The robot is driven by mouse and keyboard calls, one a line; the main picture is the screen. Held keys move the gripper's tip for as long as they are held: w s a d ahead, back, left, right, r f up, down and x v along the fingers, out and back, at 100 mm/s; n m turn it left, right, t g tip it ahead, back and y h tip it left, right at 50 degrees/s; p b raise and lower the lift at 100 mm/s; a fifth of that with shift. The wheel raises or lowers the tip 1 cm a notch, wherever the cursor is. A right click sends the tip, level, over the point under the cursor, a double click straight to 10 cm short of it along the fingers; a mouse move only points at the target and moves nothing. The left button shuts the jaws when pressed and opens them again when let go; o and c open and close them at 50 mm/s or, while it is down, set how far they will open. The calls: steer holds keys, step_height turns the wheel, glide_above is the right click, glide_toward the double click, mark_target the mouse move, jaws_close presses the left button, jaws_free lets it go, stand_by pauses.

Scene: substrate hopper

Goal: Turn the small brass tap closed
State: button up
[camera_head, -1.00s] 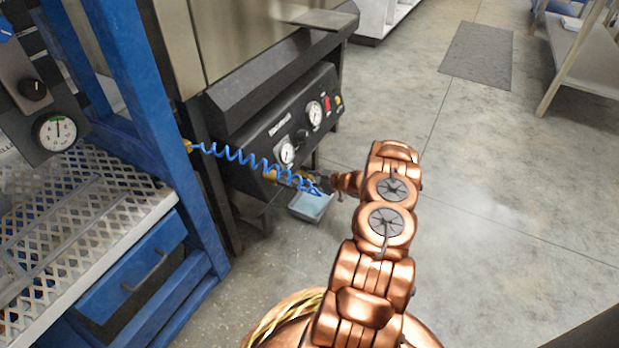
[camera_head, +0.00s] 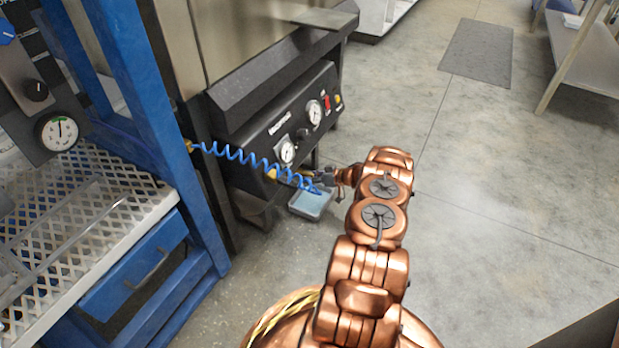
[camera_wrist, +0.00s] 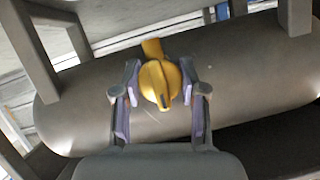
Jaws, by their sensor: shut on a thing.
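The small brass tap (camera_wrist: 160,82) shows in the middle of the wrist view, on the front of a grey cylindrical tank (camera_wrist: 80,115). It has a rounded yellow body with a dark slot at its lower end. The fingers of my gripper (camera_wrist: 159,92) stand on either side of the tap, shut on it, with purple-grey inner pads. In the head view my gripper (camera_head: 321,181) is at the lower front of the black machine, by the end of a blue coiled hose (camera_head: 245,157). The tap cannot be made out clearly there.
A small tray with blue inside (camera_head: 312,206) is on the floor below my gripper. The black control panel (camera_head: 290,122) with gauges is just above. A blue frame (camera_head: 160,130) with a mesh shelf stands at left. Grey bars cross the wrist view's upper corners.

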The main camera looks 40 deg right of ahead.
steer(key=o, duration=1.2)
steer(key=shift+c, duration=0.2)
steer(key=v, duration=1.2)
steer(key=shift+s, duration=0.1)
